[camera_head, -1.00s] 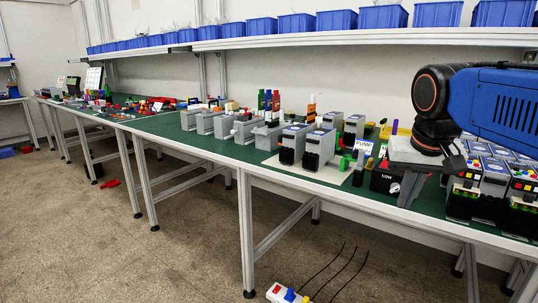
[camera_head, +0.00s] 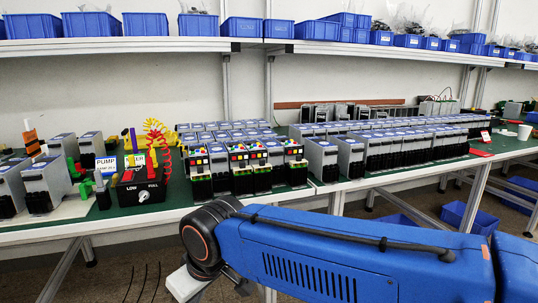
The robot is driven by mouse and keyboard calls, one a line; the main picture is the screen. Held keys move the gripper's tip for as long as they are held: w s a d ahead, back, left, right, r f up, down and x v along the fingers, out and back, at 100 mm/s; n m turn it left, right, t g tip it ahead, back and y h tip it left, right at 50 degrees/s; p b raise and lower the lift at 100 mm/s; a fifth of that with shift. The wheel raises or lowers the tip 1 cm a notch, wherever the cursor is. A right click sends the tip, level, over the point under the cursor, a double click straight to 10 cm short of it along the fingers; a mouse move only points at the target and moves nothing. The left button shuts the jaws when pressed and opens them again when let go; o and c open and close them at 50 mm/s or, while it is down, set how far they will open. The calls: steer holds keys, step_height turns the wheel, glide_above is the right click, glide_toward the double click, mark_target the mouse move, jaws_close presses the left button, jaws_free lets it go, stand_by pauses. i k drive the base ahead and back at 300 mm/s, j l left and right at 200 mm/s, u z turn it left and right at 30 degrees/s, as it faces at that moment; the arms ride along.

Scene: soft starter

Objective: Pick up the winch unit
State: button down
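I cannot tell which thing is the winch unit; no readable label names it. One sign reads PUMP (camera_head: 106,166), and a second sign (camera_head: 134,160) beside it is partly covered. Grey box units (camera_head: 46,180) with black fronts stand at the left end of the bench. Units with red, yellow and green parts (camera_head: 248,160) stand in front of a block of grey units near the middle. My gripper (camera_head: 218,288) hangs low in front of the bench edge, mostly hidden by my blue arm and cut by the frame. Its fingers are not clear.
A black control box marked LOW and FULL (camera_head: 141,193) sits near the bench front, with red and yellow coiled cables (camera_head: 158,140) behind. A long row of grey units (camera_head: 400,148) runs right. Blue bins (camera_head: 150,24) line the shelf above. A white cup (camera_head: 524,132) stands far right.

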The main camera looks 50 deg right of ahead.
mark_target(351, 163)
steer(key=z, duration=2.05)
